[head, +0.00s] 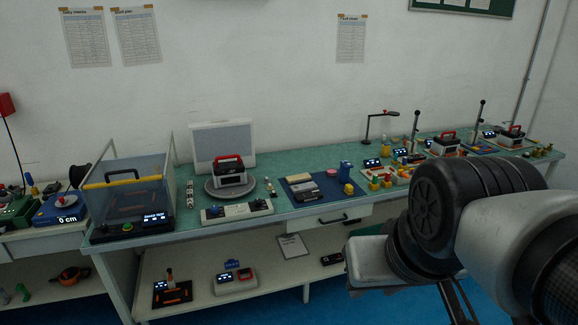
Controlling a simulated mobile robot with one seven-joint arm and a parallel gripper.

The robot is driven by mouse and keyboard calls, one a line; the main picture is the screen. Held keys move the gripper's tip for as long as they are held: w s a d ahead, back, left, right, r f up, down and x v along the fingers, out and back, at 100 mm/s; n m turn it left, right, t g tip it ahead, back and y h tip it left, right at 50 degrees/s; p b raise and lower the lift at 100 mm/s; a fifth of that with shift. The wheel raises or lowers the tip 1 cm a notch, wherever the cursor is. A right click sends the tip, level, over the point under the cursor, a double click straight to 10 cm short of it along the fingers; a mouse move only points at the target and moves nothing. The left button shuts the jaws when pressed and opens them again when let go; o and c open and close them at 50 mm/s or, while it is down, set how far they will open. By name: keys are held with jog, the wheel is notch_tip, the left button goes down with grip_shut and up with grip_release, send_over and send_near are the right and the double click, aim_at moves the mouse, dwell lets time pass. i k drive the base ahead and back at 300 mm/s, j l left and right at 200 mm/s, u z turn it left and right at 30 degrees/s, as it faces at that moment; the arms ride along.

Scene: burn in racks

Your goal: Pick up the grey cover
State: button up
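I cannot tell for certain which thing is the grey cover. A small flat grey piece (306,188) lies on the dark blue mat (328,197) at the middle of the bench, just in front of a tan block (298,178). A larger grey panel in a pale frame (223,141) stands upright against the wall, behind a red-handled device (229,171). My arm fills the lower right. A pale block at its near end (368,264) may be my gripper's housing, in front of the bench and apart from these things. No fingertips show.
The long green bench (272,208) runs along the wall. A clear-walled box (130,185) stands at its left, with a switch panel (237,211) right of it. Small blocks and upright stands crowd the right. A lower shelf (205,272) holds devices. Blue floor lies in front.

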aim_at(305, 187)
jog(key=i+u, duration=0.15)
jog(key=i, duration=0.6)
jog(key=i+u, duration=0.15)
jog(key=i, duration=0.6)
jog(key=i+l+u, duration=0.15)
jog(key=i, duration=0.6)
jog(key=l, duration=0.1)
